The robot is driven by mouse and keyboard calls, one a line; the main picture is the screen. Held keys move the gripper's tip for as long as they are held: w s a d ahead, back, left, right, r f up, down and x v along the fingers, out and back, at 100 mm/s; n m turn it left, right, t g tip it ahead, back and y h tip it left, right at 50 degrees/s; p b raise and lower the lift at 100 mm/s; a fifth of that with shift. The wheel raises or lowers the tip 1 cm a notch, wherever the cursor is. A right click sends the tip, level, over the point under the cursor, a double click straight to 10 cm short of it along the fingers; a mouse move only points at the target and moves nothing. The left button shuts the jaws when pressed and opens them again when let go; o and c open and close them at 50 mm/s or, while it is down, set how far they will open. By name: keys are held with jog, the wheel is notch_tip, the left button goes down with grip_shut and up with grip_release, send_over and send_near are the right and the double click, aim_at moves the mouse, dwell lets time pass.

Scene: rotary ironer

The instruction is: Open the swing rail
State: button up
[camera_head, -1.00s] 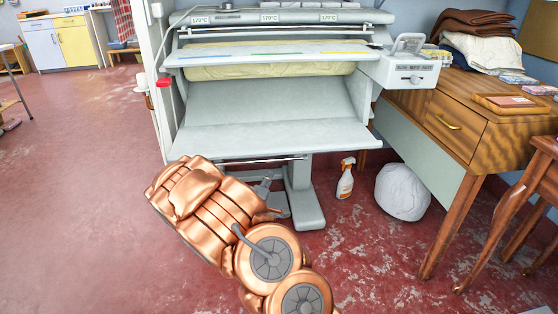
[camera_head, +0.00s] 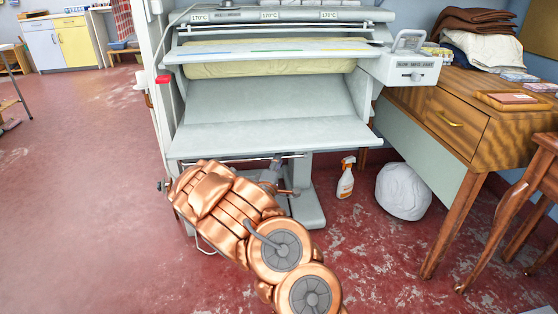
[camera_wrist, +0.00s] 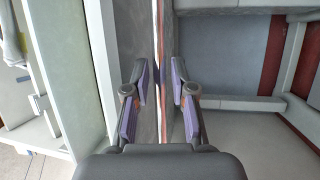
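The swing rail is most likely the thin metal bar (camera_head: 292,156) under the front shelf of the ironer (camera_head: 270,135). Much of it is hidden by my copper arm. In the wrist view a thin, pale bar (camera_wrist: 162,70) runs lengthwise between the two fingers. My gripper (camera_wrist: 162,88) is open, one finger on each side of this bar, with a gap showing on both sides. In the head view my gripper (camera_head: 275,168) is mostly hidden behind my arm, below the shelf. A thin bent metal piece (camera_head: 205,247) shows left of my arm; I cannot tell whether it belongs to the rail.
The ironer's foot (camera_head: 308,205) stands behind my arm. A spray bottle (camera_head: 346,178) and a white bundle (camera_head: 402,191) are on the floor to the right, beside a wooden desk (camera_head: 465,120). The red floor (camera_head: 80,200) is open at left.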

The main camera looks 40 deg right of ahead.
jog(key=shift+x, duration=1.1)
grip_shut()
